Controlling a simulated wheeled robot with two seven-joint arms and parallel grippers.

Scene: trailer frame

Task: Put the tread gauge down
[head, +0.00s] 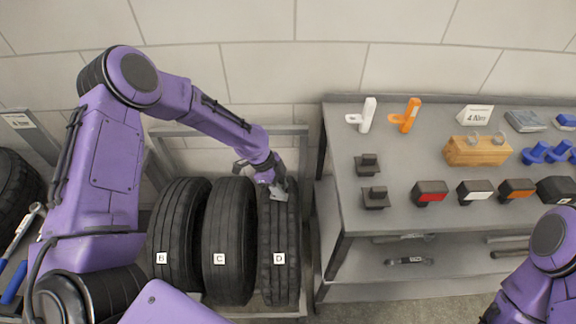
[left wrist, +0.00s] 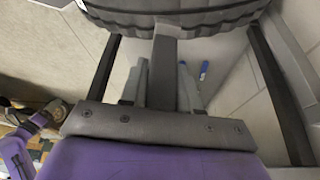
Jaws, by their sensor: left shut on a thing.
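My left gripper (head: 272,184) is at the upper tread of the black tyre marked D (head: 279,235), the right one of a row of three. It is shut on a grey piece, which I take to be the tread gauge (head: 279,193); little of it shows. In the left wrist view the gripper's fingers (left wrist: 163,85) flank a dark grey bar (left wrist: 165,60) that reaches up to a tyre's tread (left wrist: 180,15). Whether the bar touches the tread I cannot tell. My right gripper is out of view; only its purple arm shows at the lower right.
Tyres B (head: 172,225) and C (head: 228,225) stand left of D in a rack (head: 302,150). Right of it is a grey bench (head: 345,215) with lamps, a wooden block (head: 478,151), and white (head: 367,113) and orange (head: 407,115) upright pieces. Bare bench top lies between them.

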